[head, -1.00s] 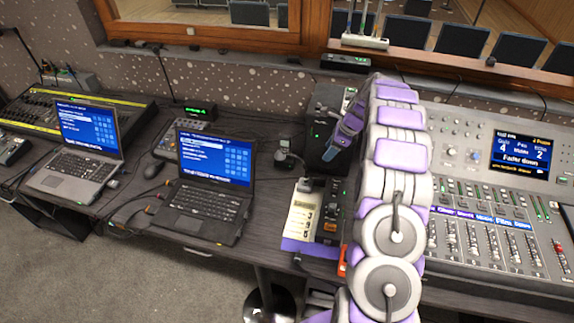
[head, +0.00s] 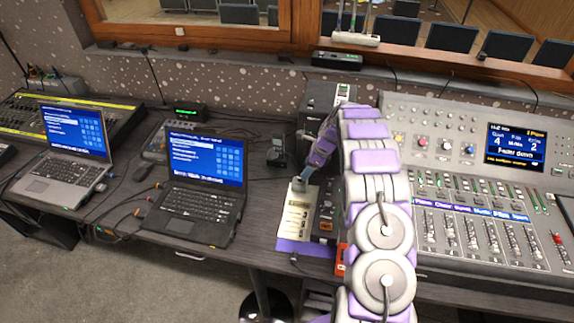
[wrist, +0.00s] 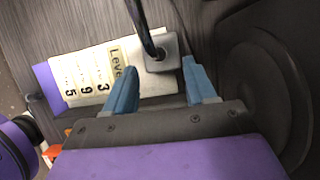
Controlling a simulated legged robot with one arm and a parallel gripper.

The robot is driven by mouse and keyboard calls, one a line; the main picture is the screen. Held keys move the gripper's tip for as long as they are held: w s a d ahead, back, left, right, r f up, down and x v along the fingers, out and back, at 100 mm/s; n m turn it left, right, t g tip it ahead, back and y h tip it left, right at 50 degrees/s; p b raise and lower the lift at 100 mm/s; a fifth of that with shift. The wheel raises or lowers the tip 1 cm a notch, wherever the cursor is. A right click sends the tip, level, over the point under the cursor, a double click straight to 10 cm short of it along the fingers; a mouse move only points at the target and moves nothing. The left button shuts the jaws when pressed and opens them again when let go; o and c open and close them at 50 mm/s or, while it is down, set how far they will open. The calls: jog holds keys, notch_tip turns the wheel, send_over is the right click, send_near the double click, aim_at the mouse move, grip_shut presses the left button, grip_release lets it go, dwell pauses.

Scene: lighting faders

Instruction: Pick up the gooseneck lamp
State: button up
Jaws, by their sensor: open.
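The gooseneck lamp shows in the wrist view as a black curved stem (wrist: 141,22) rising from a small grey square base (wrist: 167,47). The base sits on a white label card (wrist: 82,75) with printed text and numbers. My gripper (wrist: 160,66) is open, its two blue fingers on either side of the near edge of the base. I cannot tell whether they touch it. In the head view my gripper (head: 305,174) hangs over the far end of the card (head: 296,218); the lamp there is small and mostly hidden.
A black laptop (head: 196,205) stands left of the card. A large mixing console (head: 470,200) is on the right, beyond my arm. A dark box (head: 325,97) stands behind the gripper. A purple sheet lies under the card.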

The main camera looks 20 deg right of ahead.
jog(key=b+x, duration=0.1)
jog(key=x, duration=0.3)
jog(key=shift+f, duration=0.25)
jog(key=shift+r, duration=0.1)
grip_shut()
